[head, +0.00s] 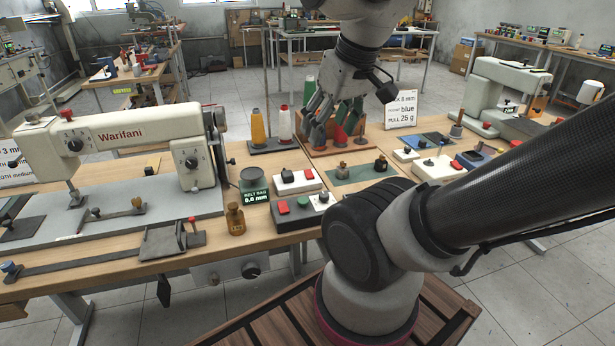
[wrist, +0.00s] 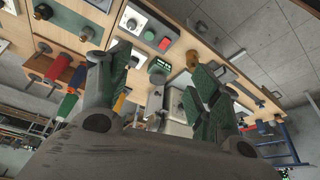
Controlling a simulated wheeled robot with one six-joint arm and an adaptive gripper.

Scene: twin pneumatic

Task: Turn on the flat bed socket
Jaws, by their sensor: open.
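A white box with a black knob and a red switch (head: 296,181) sits mid-bench, right of the Warifani flat bed machine (head: 130,138). In front of it is a dark box with red and green buttons (head: 285,222) and a white part at its right end. I cannot tell which is the flat bed socket. The wrist view shows a dark box with green and red buttons (wrist: 148,35) beyond the fingers. My gripper (head: 332,125) is open, pointing down over the thread rack; in the wrist view its fingers (wrist: 160,65) are spread and empty.
Thread cones (head: 258,127) stand behind. A second white machine (head: 510,92) is at the right. My arm hides part of the bench front.

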